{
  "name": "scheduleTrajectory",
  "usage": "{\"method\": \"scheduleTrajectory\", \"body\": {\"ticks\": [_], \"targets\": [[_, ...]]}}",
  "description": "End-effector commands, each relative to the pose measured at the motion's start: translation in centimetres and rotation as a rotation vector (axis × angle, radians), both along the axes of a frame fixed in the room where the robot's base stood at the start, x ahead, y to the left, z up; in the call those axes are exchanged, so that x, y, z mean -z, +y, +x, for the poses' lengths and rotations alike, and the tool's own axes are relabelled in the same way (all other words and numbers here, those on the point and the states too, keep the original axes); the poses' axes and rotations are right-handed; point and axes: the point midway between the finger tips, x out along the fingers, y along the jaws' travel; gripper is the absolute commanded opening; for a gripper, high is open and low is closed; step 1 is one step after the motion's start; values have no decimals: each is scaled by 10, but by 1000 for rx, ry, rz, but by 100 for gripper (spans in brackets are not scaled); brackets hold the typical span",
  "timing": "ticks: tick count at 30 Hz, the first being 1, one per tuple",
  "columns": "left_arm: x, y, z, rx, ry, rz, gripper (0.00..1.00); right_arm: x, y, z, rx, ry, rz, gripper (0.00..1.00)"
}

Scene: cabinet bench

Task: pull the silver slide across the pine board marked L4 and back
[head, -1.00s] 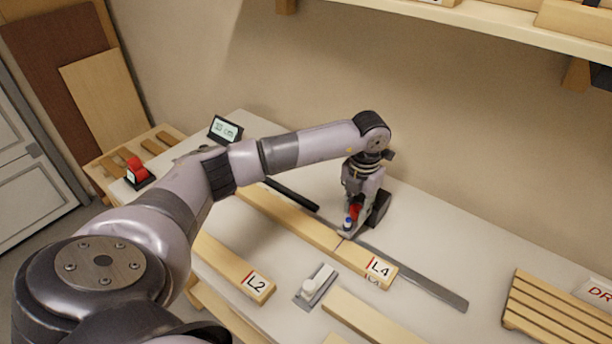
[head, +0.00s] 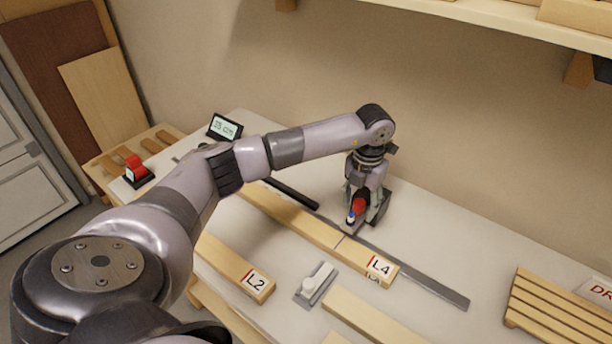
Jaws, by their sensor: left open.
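The pine board marked L4 (head: 290,220) lies on the white bench, with a thin dark line across it near its right part. Beyond its far edge runs a long grey metal strip (head: 430,284). A grey and dark block with a red part and a blue-white tip (head: 357,207) stands at the far edge of the board, near that line; I cannot tell whether this is the silver slide. My left gripper (head: 366,209) points down over the block with its fingers open on either side of the red part. My right gripper is not in view.
A slatted rack (head: 560,310) is at right. A small display (head: 224,128) stands at the back left. A shelf (head: 480,22) hangs above.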

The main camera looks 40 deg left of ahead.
Motion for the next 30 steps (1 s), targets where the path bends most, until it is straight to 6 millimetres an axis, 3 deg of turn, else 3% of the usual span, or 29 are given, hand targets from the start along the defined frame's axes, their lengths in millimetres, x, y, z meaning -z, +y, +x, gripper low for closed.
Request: {"method": "scheduleTrajectory", "body": {"ticks": [11,30], "targets": [[-8,0,0,0,0,0,50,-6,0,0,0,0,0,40],[-72,0,0,0,-1,1,50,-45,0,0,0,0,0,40]]}}
